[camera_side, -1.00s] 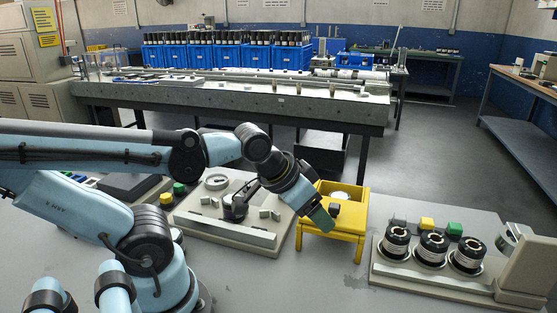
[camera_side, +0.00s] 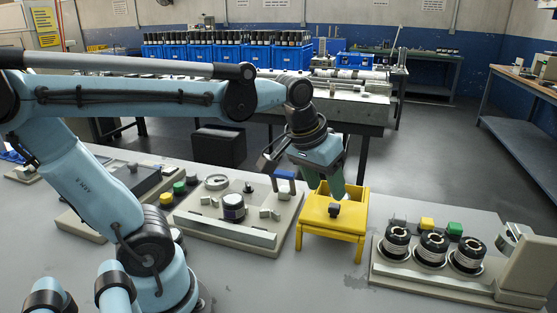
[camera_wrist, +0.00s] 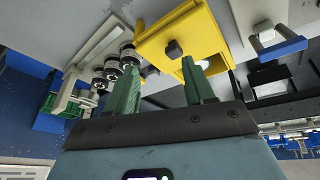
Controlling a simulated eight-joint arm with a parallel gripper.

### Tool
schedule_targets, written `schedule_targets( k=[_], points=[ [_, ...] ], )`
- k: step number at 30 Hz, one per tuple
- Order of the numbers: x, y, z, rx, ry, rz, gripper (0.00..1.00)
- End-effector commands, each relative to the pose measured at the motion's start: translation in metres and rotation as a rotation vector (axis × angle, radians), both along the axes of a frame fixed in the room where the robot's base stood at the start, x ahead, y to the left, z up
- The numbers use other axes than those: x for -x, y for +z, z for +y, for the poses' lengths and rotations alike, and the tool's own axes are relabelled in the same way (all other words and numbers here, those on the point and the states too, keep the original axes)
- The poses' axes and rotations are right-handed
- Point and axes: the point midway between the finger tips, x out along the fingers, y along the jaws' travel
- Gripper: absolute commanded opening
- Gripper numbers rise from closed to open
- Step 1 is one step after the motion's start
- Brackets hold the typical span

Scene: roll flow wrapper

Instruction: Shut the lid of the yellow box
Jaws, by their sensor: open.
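The yellow box (camera_side: 330,245) stands on short legs on the grey bench, right of centre in the side view. A yellow panel with a dark knob (camera_side: 334,210) faces up toward the side camera. The box (camera_wrist: 203,25) and its knob (camera_wrist: 173,48) also show in the wrist view. There, a white item (camera_wrist: 201,63) is visible at an opening beside a second yellow panel (camera_wrist: 194,80), so the box looks at least partly open. My gripper (camera_side: 337,192) has green fingers and is open and empty, over the far side of the box. Its fingers (camera_wrist: 158,66) hide part of the opening.
A fixture plate (camera_side: 225,235) with a dark spool (camera_side: 233,207) lies left of the box. A holder with several spools (camera_side: 432,245) stands to the right. Yellow and green blocks (camera_side: 440,226) sit behind those spools. Bare bench lies in front of the box.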

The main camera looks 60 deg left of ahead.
Motion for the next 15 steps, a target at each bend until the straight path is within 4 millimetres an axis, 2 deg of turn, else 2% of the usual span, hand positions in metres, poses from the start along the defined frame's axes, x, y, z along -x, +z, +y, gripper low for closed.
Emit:
schedule_targets(
  k=[1,6,15],
  points=[
    [-0.010,0.009,0.004,0.020,0.058,0.046,0.53],
    [-0.033,0.029,0.015,0.074,0.251,0.200,0.53],
    [-0.054,0.044,0.027,0.109,0.466,0.363,0.53]
  ],
)
